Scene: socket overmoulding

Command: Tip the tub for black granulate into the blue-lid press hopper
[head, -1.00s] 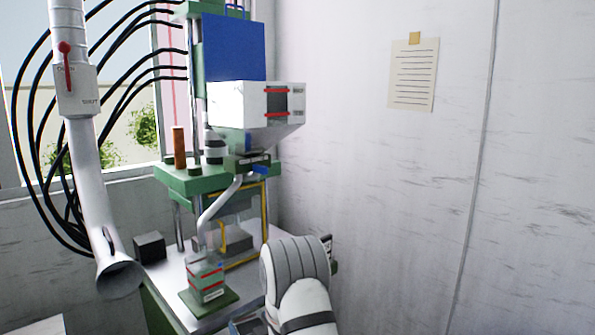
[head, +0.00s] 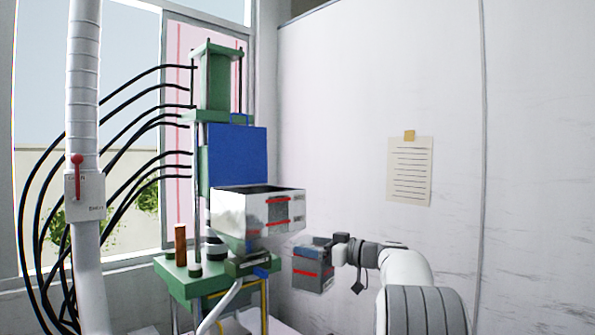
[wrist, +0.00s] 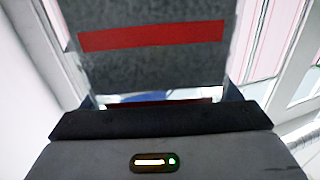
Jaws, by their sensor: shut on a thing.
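The press hopper (head: 232,222) is a white, open-topped box with a tapering bottom, mounted on the green press. Its blue lid (head: 238,158) stands upright behind the open mouth. My gripper (head: 337,250) is shut on a small grey tub (head: 313,272) with a red stripe. The tub hangs to the right of the hopper, apart from it in the picture and lower than its rim, and looks roughly upright. In the wrist view, the tub's speckled dark grey wall and red band (wrist: 152,36) fill the space beyond my gripper (wrist: 160,118). The tub's contents are not clearly visible.
A white pipe with a red lever (head: 77,165) stands at the left. Black hoses (head: 110,110) run to the press column. An orange-brown cylinder (head: 181,245) stands on the green press plate (head: 185,278). A paper note (head: 409,172) hangs on the wall.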

